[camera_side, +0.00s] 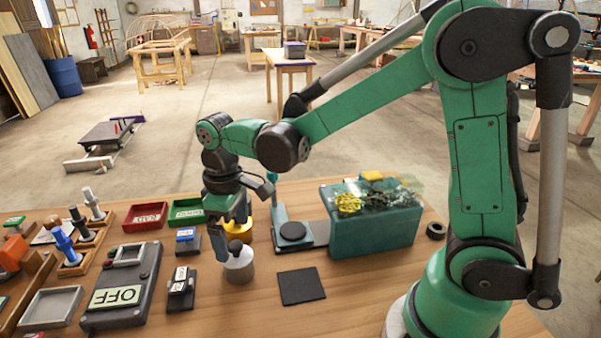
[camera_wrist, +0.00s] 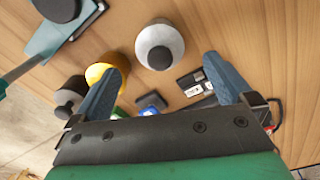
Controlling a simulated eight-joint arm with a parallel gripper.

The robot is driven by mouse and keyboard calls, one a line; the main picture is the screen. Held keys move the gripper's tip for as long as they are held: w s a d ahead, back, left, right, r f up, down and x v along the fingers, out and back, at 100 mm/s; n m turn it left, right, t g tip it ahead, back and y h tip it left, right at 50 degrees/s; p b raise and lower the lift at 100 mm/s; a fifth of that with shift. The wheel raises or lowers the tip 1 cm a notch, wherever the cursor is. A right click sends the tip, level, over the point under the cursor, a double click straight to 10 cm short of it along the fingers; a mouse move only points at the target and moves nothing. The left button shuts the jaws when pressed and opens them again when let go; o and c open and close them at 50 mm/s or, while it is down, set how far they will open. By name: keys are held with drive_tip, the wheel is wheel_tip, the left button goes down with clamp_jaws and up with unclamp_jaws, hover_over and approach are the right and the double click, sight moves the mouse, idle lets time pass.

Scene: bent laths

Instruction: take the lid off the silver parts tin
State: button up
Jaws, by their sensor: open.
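The silver parts tin (camera_side: 239,274) is a short grey cylinder standing upright on the wooden bench. Its pale lid (camera_side: 239,259) with a dark round knob sits on top. In the wrist view the tin (camera_wrist: 172,38) appears at top centre, with the knob (camera_wrist: 160,58) towards me. My gripper (camera_side: 232,241) points down at the tin, its blue fingers apart and empty. In the wrist view the fingertips (camera_wrist: 163,66) are spread to the left and right of the knob. I cannot tell whether either finger touches the lid.
A yellow tin (camera_side: 241,232) stands close behind, partly hidden by my gripper; a dark tin (camera_wrist: 68,96) is beyond it. A black square mat (camera_side: 301,287) lies to the right. A teal bin (camera_side: 372,240) and small switch blocks (camera_side: 180,290) stand nearby.

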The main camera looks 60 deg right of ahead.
sight(235, 244)
drive_tip(key=shift+f, duration=2.1)
drive_tip(key=shift+c, duration=0.2)
drive_tip(key=c, duration=1.1)
drive_tip(key=shift+c, duration=0.2)
drive_tip(key=shift+r, duration=0.15)
